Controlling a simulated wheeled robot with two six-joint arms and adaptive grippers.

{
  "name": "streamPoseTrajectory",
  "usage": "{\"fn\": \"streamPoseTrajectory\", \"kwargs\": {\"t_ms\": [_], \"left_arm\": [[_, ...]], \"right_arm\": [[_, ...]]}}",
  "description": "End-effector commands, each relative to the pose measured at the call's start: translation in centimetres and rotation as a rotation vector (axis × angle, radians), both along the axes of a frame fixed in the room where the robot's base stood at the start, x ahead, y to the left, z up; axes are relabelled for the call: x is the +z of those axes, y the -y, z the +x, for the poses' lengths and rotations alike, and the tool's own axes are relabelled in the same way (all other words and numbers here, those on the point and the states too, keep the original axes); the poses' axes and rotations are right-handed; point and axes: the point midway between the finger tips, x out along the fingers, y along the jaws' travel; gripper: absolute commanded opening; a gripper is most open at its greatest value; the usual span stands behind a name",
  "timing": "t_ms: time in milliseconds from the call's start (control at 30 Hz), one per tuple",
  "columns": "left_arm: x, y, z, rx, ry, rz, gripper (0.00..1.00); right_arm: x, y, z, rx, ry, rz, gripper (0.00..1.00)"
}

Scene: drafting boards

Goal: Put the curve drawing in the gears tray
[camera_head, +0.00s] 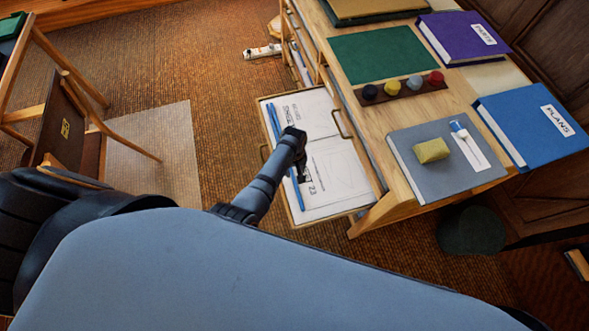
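An open drawer-like tray (268,108) sticks out from the desk's left side. It holds white drawing sheets: one at the back (312,108) and one at the front (342,170), both with dark lettering. Their drawn lines are too faint for me to tell which is the curve drawing, and I cannot read a gears label. My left gripper (301,172) is above the tray's middle, pointing down, with my forearm covering part of the sheets. Its fingers are small and dark, so I cannot see whether they hold anything. My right gripper is out of view.
Blue rods (273,120) lie along the tray's left side. The desk top carries a green mat (380,55), a rack of coloured knobs (405,92), a grey book (415,170) with a yellow block, and blue (530,115) and purple (460,38) binders. A wooden chair (70,120) stands left.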

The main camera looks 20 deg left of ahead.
Motion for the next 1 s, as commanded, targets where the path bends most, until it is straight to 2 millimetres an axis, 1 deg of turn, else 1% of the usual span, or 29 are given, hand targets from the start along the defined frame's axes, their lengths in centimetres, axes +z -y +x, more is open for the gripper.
{"fn": "streamPoseTrajectory", "kwargs": {"t_ms": [33, 133, 600, 667, 733, 767, 800, 833, 867, 900, 967, 1000], "left_arm": [[1.9, 0.0, 0.0, 0.0, 0.0, 0.0, 0.36], [2.6, 0.0, 0.0, 0.0, 0.0, 0.0, 0.36], [2.5, 0.0, 0.0, 0.0, 0.0, 0.0, 0.36], [2.1, -0.2, -0.3, -0.005, -0.002, 0.001, 0.36], [0.2, -0.8, -1.9, -0.037, -0.005, 0.004, 0.36], [-1.2, -1.3, -3.0, -0.061, -0.005, 0.007, 0.36], [-3.4, -2.1, -5.1, -0.103, -0.002, 0.009, 0.36], [-5.2, -2.8, -6.8, -0.138, 0.001, 0.012, 0.36], [-6.9, -3.6, -8.8, -0.177, 0.006, 0.016, 0.36], [-9.2, -4.8, -11.7, -0.23, 0.013, 0.022, 0.36], [-12.1, -6.6, -16.1, -0.31, 0.022, 0.032, 0.36], [-13.6, -7.8, -19.2, -0.359, 0.029, 0.04, 0.36]], "right_arm": [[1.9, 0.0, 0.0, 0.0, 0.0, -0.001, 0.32], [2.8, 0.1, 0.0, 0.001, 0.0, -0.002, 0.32], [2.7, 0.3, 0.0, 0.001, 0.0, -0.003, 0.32], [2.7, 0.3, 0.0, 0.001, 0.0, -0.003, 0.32], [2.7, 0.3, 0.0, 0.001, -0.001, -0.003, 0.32], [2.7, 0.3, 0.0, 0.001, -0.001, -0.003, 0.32], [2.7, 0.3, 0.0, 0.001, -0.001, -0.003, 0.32], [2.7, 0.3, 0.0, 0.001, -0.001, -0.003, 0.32], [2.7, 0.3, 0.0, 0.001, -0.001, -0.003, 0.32], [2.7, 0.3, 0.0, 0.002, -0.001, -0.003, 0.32], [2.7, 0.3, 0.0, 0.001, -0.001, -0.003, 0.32], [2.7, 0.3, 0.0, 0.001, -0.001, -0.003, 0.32]]}}
